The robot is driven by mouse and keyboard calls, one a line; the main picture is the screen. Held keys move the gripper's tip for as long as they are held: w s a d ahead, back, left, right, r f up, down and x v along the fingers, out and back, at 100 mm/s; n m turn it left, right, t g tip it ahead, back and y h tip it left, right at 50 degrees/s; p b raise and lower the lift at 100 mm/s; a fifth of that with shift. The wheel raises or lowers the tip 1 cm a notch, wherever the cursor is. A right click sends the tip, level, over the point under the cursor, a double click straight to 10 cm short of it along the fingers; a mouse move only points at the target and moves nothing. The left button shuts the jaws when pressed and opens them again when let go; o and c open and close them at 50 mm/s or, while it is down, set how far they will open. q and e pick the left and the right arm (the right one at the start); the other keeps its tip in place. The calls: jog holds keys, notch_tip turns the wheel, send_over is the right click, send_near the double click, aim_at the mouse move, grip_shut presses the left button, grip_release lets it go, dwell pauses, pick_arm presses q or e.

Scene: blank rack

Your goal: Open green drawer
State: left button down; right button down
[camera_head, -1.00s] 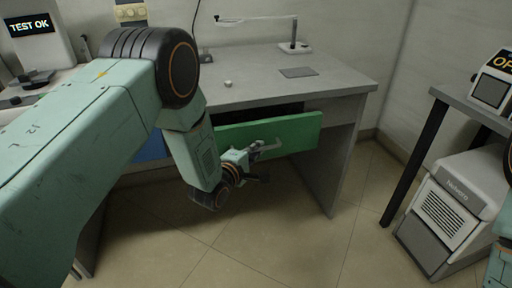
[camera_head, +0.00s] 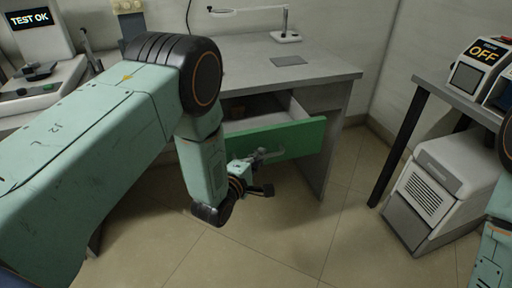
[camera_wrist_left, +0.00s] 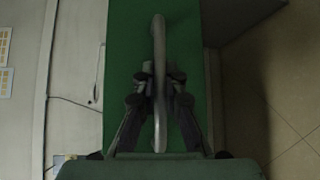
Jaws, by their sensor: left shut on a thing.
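The green drawer (camera_head: 296,138) stands pulled out from under the grey desk. Its light inner side wall and a brown thing inside show behind the front. My left gripper (camera_head: 262,157) is at the drawer front, shut on the handle. In the left wrist view the curved grey handle (camera_wrist_left: 159,48) runs between the two dark fingers of the gripper (camera_wrist_left: 160,88), against the green front (camera_wrist_left: 125,45). Of my right arm only a part shows at the right edge; its gripper is out of view.
The grey desk (camera_head: 330,72) carries a lamp (camera_head: 286,36) and a flat grey pad (camera_head: 289,60). At right, a side table (camera_head: 455,98) holds a device reading OFF, with a white-grey machine (camera_head: 440,185) on the floor. The tiled floor before the drawer is clear.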

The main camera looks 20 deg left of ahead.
pick_arm(q)
jog(key=shift+s+d+p, duration=0.45)
jog(key=shift+s+d, duration=0.25)
jog(key=shift+s, duration=0.3)
jog(key=shift+s+d+p, duration=0.4)
jog(key=shift+s+d, duration=0.25)
jog(key=shift+s, duration=0.3)
jog(key=c, duration=1.7)
grip_release()
jog(key=v, duration=1.2)
